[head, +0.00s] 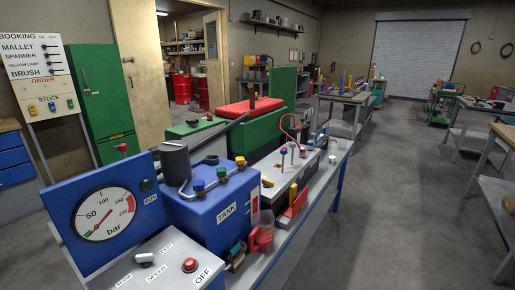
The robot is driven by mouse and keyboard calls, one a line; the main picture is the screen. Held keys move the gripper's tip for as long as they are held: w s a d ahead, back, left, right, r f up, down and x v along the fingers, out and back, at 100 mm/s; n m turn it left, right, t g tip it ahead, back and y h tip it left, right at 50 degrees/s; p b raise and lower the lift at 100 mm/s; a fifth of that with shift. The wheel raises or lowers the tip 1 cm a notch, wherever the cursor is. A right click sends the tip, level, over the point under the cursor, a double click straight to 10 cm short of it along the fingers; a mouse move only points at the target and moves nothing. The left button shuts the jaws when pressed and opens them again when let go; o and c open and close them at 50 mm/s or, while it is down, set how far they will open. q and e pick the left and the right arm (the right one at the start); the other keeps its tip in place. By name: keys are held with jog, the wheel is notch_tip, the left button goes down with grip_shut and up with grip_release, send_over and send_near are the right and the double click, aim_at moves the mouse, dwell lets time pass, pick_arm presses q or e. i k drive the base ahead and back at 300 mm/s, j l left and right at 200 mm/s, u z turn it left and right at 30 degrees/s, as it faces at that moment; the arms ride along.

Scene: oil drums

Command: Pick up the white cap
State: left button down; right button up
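A small whitish piece (332,159), possibly the white cap, sits near the right edge of the long workbench (318,185). It is too small to tell its exact shape. No other thing is clearly a white cap. Neither of my grippers is in the head view, so what they hold cannot be seen.
A blue tank (226,212) with coloured valves and a gauge panel (104,212) stand in front at left. A green cabinet (100,100) stands behind. The floor (400,210) to the right is clear.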

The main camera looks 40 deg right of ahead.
aim_at(332, 159)
jog(key=z, duration=1.9)
